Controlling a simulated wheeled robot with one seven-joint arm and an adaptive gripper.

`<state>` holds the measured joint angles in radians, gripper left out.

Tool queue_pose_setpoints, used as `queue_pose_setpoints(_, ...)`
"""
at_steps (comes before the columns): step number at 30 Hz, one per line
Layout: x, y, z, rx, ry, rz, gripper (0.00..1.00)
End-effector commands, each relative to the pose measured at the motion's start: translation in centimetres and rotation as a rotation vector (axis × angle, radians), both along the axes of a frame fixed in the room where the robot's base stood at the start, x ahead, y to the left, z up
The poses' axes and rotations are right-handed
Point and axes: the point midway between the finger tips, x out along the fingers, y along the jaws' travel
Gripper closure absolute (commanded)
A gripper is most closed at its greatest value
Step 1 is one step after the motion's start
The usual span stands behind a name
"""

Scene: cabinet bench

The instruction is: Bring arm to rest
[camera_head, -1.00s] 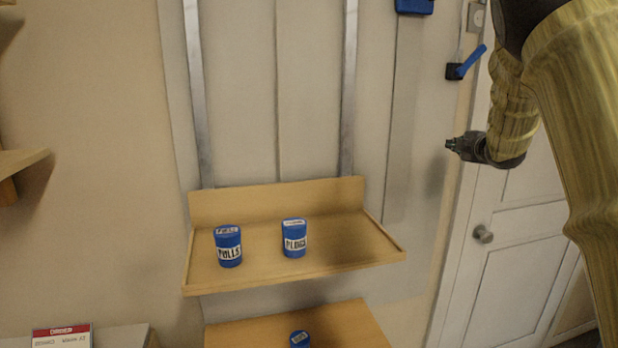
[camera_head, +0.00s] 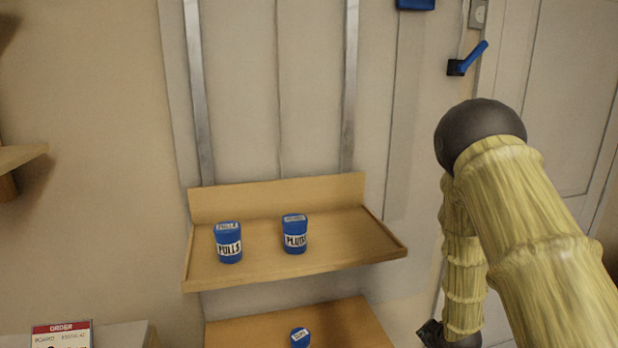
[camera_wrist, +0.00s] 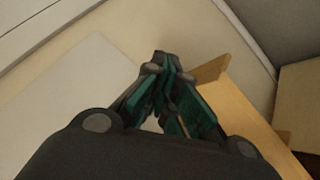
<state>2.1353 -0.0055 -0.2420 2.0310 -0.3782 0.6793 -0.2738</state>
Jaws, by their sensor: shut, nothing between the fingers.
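My arm stands at the right of the head view, bent with its elbow up and its forearm hanging down. Only a dark part of its wrist end shows near the bottom edge there; the fingertips are out of that view. In the wrist view my gripper (camera_wrist: 165,68) has its fingers together at the tips, with nothing between them. It points toward a pale wall and the edge of a wooden board (camera_wrist: 240,110).
A wooden shelf (camera_head: 340,240) holds two blue labelled tins, one (camera_head: 228,243) at left and one (camera_head: 294,234) at centre. A lower shelf (camera_head: 350,325) holds another blue tin (camera_head: 300,338). A blue-handled lever (camera_head: 472,58) and a pale door (camera_head: 560,90) are at right. An order card (camera_head: 62,336) is at lower left.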

Motion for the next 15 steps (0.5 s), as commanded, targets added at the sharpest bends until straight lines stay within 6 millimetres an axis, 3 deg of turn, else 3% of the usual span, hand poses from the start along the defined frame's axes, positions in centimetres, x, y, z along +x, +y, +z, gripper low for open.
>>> queue_pose_setpoints(1, -2.3, 0.6, -2.3, 0.026, 0.043, -0.028, 1.00)
queue_pose_setpoints(6, -9.9, 2.8, -8.3, 0.106, 0.171, -0.135, 1.00)
queue_pose_setpoints(15, -25.0, 6.6, -15.8, 0.208, 0.410, -0.343, 1.00)
